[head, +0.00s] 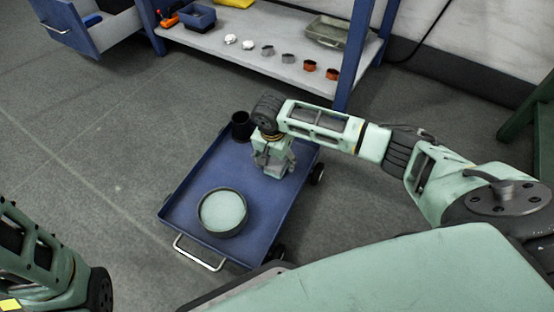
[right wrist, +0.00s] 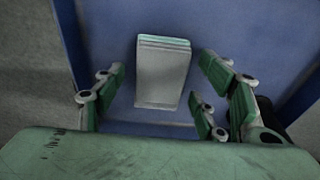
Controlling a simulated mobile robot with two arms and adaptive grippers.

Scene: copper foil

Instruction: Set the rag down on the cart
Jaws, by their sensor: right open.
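The rag (right wrist: 163,75) is a pale grey folded bundle with layered edges, seen in the right wrist view against the blue cart bed (right wrist: 98,30). It appears to rest on that bed. My right gripper (right wrist: 160,88) is open around it, with gaps between the fingers and the rag on both sides. In the head view the blue cart (head: 187,190) stands on the floor, and my right gripper (head: 272,168) points down over its far right part. The rag cannot be made out there behind the gripper. My left arm shows at lower left, its gripper out of view.
On the cart are a round dark bowl with pale contents (head: 223,212) near the handle (head: 200,254) and a black cup (head: 242,126) in the far corner, close to my right wrist. A shelf (head: 255,55) with several small items stands behind. Open floor lies left.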

